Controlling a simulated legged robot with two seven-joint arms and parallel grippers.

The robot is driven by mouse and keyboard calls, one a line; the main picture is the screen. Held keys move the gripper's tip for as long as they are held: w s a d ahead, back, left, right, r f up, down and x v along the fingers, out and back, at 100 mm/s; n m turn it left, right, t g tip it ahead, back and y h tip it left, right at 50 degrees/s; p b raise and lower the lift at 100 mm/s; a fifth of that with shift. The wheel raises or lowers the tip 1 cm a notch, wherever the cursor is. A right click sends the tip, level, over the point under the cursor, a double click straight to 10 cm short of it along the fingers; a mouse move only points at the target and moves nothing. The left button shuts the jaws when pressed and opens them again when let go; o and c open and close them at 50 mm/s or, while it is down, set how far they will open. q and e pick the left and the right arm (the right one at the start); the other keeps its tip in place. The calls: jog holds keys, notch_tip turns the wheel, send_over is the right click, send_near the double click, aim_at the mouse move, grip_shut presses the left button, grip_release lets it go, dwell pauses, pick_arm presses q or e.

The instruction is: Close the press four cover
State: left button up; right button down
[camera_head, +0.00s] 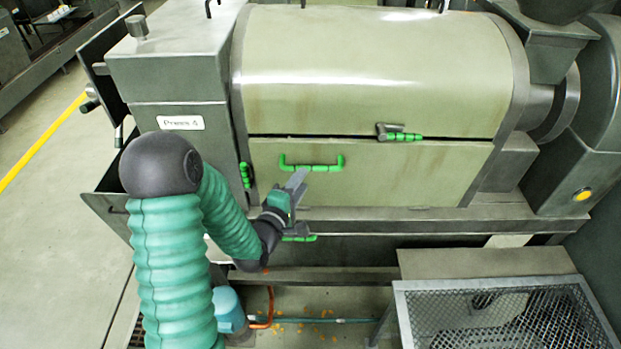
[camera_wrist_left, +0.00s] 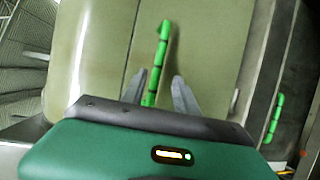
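The press labelled "Press 4" (camera_head: 181,122) fills the middle of the head view. Its pale green rounded upper cover (camera_head: 360,70) sits above a flat lower panel (camera_head: 420,172), with a thin dark seam between them. A green bar handle (camera_head: 311,163) is on the lower panel; it also shows in the left wrist view (camera_wrist_left: 160,55). My left gripper (camera_head: 299,178) is just below and in front of this handle. In the left wrist view its two fingers (camera_wrist_left: 159,92) are apart, with the handle's near end lined up between them. Contact cannot be told. My right gripper is not in view.
A green-gripped latch (camera_head: 400,134) is at the seam, and another green grip (camera_head: 245,175) is at the panel's left. A lower green handle (camera_head: 298,238) is below the ledge. A mesh-topped frame (camera_head: 500,315) stands at front right. Open floor (camera_head: 60,230) lies left.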

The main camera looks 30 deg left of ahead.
aim_at(315, 170)
pick_arm(q)
jog(key=w, duration=0.2)
jog(key=w+p, duration=0.1)
jog(key=w, duration=0.4)
jog(key=shift+w+d+f+p, duration=0.15)
jog(key=shift+d+p, duration=0.15)
jog(key=shift+a, duration=0.3)
jog(key=shift+a+f, duration=0.1)
jog(key=shift+a, duration=0.15)
jog(key=c, duration=0.5)
jog(key=shift+c, duration=1.2)
jog(key=shift+d, duration=0.25)
grip_shut()
jog(key=shift+d, duration=0.1)
